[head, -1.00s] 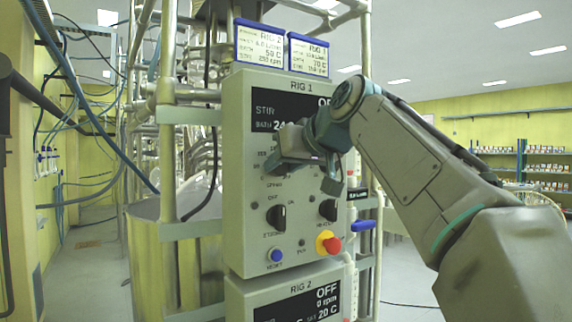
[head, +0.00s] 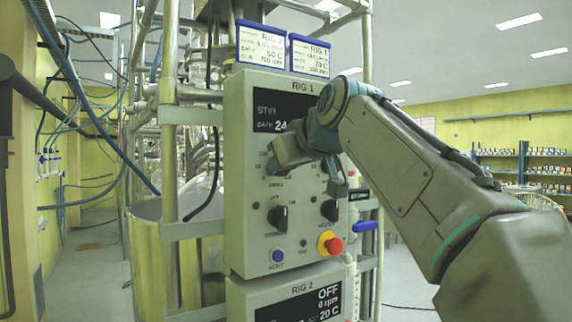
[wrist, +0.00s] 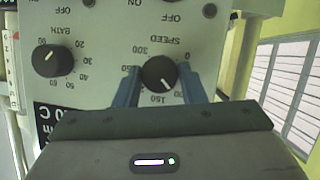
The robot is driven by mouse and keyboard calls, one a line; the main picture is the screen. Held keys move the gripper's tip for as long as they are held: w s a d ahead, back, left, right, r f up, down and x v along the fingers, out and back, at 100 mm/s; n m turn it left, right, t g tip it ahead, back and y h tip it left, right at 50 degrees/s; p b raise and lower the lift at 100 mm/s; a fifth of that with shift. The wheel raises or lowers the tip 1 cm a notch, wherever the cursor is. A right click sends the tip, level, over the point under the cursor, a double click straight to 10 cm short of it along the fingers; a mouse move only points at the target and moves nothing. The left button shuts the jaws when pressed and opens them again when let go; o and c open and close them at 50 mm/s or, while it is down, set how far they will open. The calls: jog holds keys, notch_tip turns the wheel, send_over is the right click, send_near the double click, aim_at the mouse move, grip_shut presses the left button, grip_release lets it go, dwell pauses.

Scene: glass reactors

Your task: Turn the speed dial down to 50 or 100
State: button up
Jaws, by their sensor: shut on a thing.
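The black speed dial (wrist: 159,73) sits on the grey Rig 1 panel (wrist: 105,90), which appears upside down in the wrist view. My gripper (wrist: 160,83) has its two blue fingers on either side of the dial and is shut on it. The dial's white mark points down and slightly right in the picture, close to the 150 label; the exact setting is hard to read.
The bath dial (wrist: 46,61) is beside the speed dial. Below my gripper in the head view are two black switches (head: 278,217) (head: 329,210), a blue reset button (head: 278,256) and a red emergency button (head: 334,245). Rig 2's panel (head: 240,290) is underneath.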

jog(key=o, duration=1)
jog(key=shift+f, duration=0.15)
jog(key=v, duration=1.4)
jog(key=shift+a, duration=0.1)
jog(key=shift+w, duration=0.1)
